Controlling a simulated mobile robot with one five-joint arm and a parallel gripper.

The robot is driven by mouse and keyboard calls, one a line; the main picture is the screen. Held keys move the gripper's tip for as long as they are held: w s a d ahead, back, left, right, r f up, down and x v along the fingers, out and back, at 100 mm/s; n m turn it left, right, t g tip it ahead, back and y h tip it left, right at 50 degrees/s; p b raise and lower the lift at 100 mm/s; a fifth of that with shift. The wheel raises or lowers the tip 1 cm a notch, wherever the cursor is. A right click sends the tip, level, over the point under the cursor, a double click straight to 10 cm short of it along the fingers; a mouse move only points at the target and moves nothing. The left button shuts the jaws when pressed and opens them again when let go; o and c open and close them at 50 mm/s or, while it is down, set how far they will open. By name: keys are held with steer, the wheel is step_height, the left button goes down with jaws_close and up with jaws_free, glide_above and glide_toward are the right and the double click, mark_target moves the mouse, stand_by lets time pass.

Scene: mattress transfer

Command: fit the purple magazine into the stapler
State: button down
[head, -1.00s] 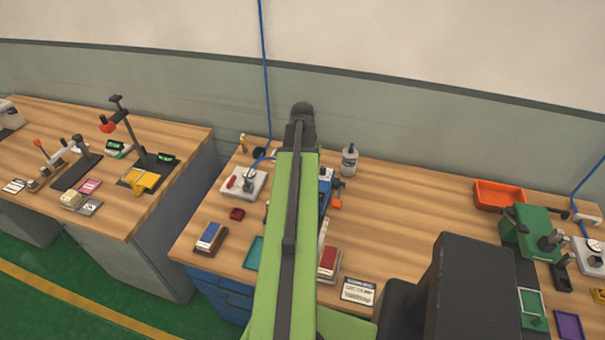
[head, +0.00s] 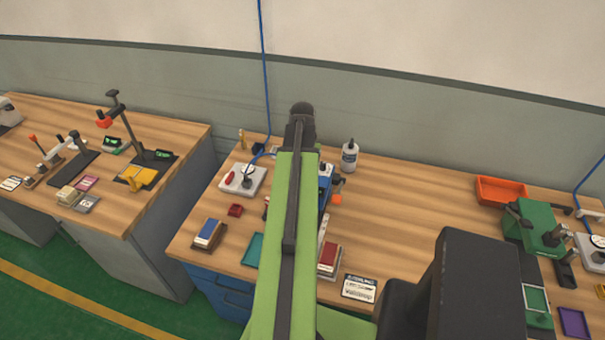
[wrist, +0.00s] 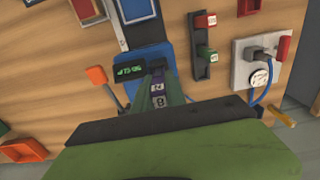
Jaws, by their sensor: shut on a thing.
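In the wrist view my gripper (wrist: 158,92) is shut on a narrow piece with purple labels (wrist: 157,87), which looks like the purple magazine. The digits on its labels show between my green fingers. Just beyond the fingertips is a blue machine (wrist: 147,53), probably the stapler, with a lit green display (wrist: 129,71) and an orange knob (wrist: 97,75). The held piece's far end meets a dark part of the machine; I cannot tell whether it is inside it. In the head view the blue machine (head: 325,184) is mostly behind my arm, and my gripper is hidden.
A strip with red and green blocks (wrist: 204,45) and a white socket box (wrist: 245,72) stand right of the blue machine. In the head view a bottle (head: 349,157) stands nearby. An orange tray (head: 500,191) and a green machine (head: 538,228) are at right. Open bench lies between.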

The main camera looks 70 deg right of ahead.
steer(key=shift+f+b, duration=0.5)
steer(key=shift+f, duration=0.1)
steer(key=c, duration=1.3)
jaws_free()
steer(key=shift+r, duration=0.1)
step_height(320, 180, up, 17)
steer(key=p, duration=1.7)
steer(key=shift+r, duration=0.15)
